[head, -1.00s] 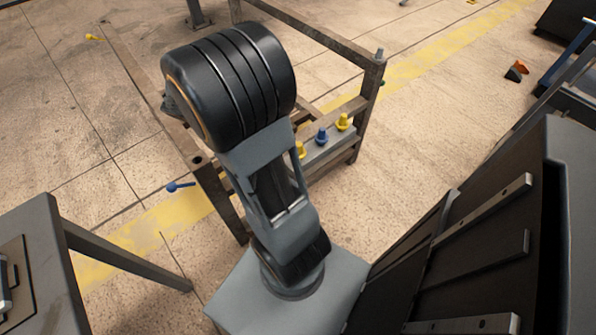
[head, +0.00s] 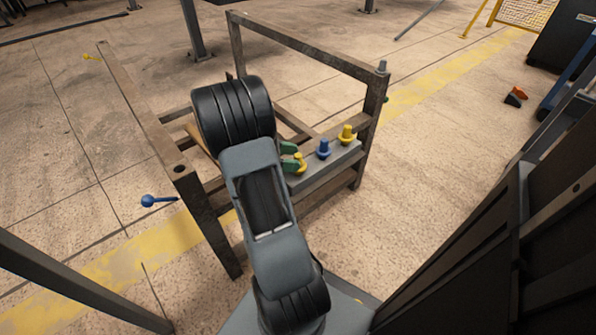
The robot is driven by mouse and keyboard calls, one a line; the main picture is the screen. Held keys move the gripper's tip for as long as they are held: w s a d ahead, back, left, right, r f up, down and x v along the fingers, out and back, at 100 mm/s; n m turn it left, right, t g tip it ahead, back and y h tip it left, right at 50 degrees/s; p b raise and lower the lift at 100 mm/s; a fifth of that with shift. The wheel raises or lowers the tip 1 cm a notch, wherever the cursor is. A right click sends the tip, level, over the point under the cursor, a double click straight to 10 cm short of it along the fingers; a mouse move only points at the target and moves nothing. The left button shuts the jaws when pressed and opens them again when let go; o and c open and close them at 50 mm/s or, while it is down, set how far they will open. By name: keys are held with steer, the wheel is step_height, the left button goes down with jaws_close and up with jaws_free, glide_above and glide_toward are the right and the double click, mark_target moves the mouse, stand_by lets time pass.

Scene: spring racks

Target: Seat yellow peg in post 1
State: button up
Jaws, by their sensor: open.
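Two yellow pegs stand on a grey block on the rack: a near one (head: 300,162) and a far one (head: 347,134). My gripper (head: 294,156) shows as two green fingertips at the near yellow peg. It is open, with the fingers apart beside that peg; whether they touch it I cannot tell. My arm hides the rest of the gripper. The right post (head: 376,95) has a grey peg on top. No label shows which is post 1.
A blue peg (head: 323,149) stands between the yellow ones on the grey block (head: 330,165). Dark panels fill the lower right. Orange and dark pieces (head: 516,96) lie on the floor.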

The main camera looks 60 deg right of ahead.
steer(key=shift+x, duration=1.1)
steer(key=shift+c, duration=0.2)
jaws_close()
